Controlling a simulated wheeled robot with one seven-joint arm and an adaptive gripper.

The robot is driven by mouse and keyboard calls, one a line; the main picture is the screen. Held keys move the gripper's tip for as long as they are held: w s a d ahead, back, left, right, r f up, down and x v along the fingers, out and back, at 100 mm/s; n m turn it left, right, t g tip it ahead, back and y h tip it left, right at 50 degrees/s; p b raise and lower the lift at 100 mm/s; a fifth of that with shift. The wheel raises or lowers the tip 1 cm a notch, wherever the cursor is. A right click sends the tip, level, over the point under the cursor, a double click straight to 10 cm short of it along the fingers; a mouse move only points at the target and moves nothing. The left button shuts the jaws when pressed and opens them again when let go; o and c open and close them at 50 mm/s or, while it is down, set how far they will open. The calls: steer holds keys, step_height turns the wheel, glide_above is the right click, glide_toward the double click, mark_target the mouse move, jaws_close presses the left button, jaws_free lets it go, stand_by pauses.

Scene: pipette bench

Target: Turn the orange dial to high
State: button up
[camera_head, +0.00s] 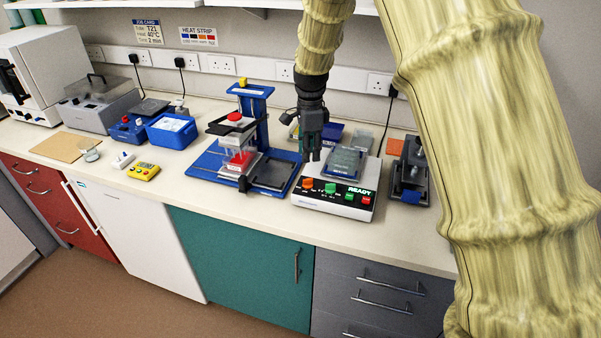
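The orange dial (308,184) is on the left of the front panel of a white bench device (335,204). A green dial (330,188) sits to its right, then a lit green READY display (359,190) with a green and a red button below it. My gripper (311,158) points down just above and behind the orange dial, apart from it as far as I can see. The gripper is dark and small here, so I cannot tell whether its fingers are open or shut. The dial's setting marks are too small to read.
A blue stand (257,115) with a red-topped piece is left of the device. A dark grey apparatus (409,172) stands close on its right. A plate with a blue edge (345,161) lies on the device's top. The bench's front strip (250,208) is clear.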

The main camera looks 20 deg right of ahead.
mark_target(308, 179)
steer(key=f+p, duration=0.1)
steer(key=f, duration=0.3)
steer(key=f+p, duration=0.2)
steer(key=f, duration=0.3)
steer(key=shift+s+a, duration=0.15)
steer(key=shift+a, duration=0.05)
steer(key=shift+f+p, duration=0.35)
steer(key=shift+f, duration=0.2)
steer(key=shift+c, duration=0.3)
jaws_close()
